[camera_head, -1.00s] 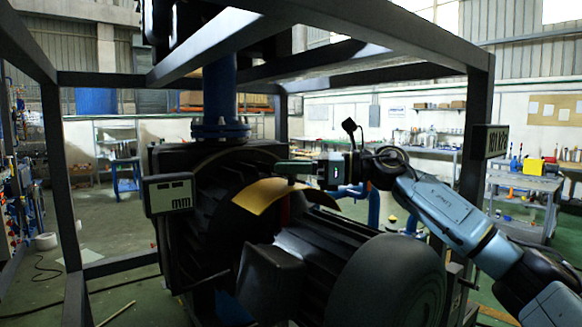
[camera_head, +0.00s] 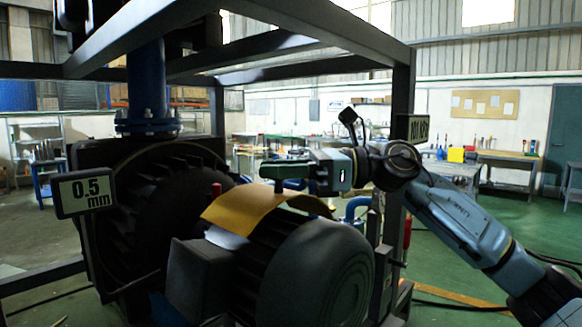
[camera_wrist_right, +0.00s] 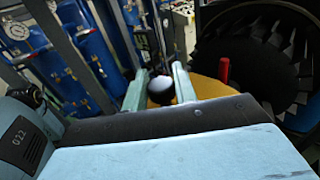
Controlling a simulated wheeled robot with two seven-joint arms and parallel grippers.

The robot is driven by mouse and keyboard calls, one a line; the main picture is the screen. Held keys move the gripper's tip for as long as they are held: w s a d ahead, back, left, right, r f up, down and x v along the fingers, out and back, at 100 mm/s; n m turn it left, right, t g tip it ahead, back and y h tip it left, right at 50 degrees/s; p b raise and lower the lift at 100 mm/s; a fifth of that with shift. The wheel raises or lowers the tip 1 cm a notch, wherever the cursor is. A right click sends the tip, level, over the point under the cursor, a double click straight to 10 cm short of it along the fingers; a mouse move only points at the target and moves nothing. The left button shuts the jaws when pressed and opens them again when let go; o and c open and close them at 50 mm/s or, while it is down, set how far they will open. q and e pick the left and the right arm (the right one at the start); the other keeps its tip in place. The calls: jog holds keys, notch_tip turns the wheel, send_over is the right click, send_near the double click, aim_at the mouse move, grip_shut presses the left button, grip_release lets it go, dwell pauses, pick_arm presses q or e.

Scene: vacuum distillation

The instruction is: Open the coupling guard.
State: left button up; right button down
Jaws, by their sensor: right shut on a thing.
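A red upright piece (camera_head: 216,189) shows at the guard's left edge, also in the right wrist view (camera_wrist_right: 224,72). My left gripper is not in view.
A dark frame (camera_head: 402,150) surrounds the machine, with a post close to my right arm. A display (camera_head: 86,192) reading 0.5 mm is at the left. A blue pipe (camera_head: 146,80) rises behind. Open green floor lies to the right.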

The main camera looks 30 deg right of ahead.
jog(key=shift+s, duration=0.25)
jog(key=shift+d, duration=0.1)
jog(key=c, duration=1.1)
grip_release()
jog(key=shift+c, duration=0.2)
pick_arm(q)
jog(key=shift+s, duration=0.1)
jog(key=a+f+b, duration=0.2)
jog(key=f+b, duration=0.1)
pick_arm(e)
jog(key=v, duration=1.3)
jog(key=shift+d, duration=0.15)
